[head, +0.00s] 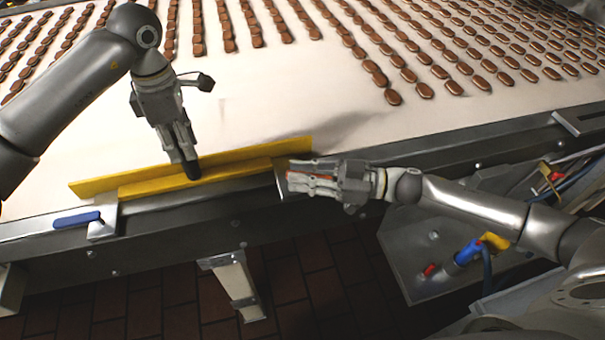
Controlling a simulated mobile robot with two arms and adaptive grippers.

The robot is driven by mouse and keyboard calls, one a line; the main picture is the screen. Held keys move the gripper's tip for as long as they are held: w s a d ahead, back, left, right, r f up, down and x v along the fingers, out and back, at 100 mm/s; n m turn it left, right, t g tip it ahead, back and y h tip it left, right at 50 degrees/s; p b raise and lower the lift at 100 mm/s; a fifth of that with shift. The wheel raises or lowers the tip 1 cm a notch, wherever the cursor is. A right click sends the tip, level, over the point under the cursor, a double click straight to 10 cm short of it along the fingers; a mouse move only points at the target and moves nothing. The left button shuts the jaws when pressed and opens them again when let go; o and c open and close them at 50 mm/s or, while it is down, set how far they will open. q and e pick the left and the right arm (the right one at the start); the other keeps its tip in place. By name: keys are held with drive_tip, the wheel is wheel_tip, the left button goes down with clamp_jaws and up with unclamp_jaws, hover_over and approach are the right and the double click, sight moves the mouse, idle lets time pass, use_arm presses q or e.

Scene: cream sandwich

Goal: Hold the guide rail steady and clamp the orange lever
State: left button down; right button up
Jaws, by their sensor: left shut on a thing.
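The yellow guide rail (235,163) lies along the near edge of the white conveyor belt. My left gripper (190,168) reaches down from the upper left and is shut on the rail near its middle. The orange lever (326,160) shows as a small orange-red strip between the fingers of my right gripper (292,176), at the rail's right end. Those fingers cover most of the lever, and I cannot tell whether they press on it. A metal clamp block (279,179) sits at the rail's right end, partly hidden by the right gripper.
A blue lever (77,219) lies on a metal bracket (102,229) at the rail's left end. Rows of chocolate biscuits (394,97) cover the far belt. The belt (250,90) behind the rail is clear. Blue and yellow fittings (468,252) stick out at lower right.

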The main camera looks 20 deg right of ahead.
drive_tip(key=o, duration=0.4)
drive_tip(key=shift+c, duration=0.2)
drive_tip(key=v, duration=1.2)
